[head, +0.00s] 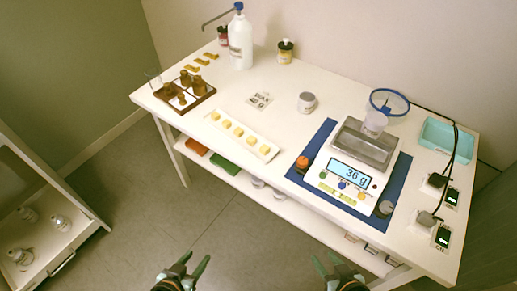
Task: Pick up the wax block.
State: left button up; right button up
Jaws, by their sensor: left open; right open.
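Several small pale-yellow wax blocks (239,132) sit in a row on a narrow white tray (242,146) near the table's front edge, left of the scale. My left gripper (195,258) is open and empty at the bottom of the head view, in front of the table and well apart from the blocks. My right gripper (326,258) is also open and empty at the bottom, in front of the table below the scale.
Cables lie at right.

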aim_at(264, 150)
jog(key=u, duration=1.35)
jog(key=k+l+u, duration=0.35)
jog(key=k+l, duration=0.15)
jog(key=l, duration=0.2)
jog(key=i+l, duration=0.15)
jog(key=l, duration=0.1)
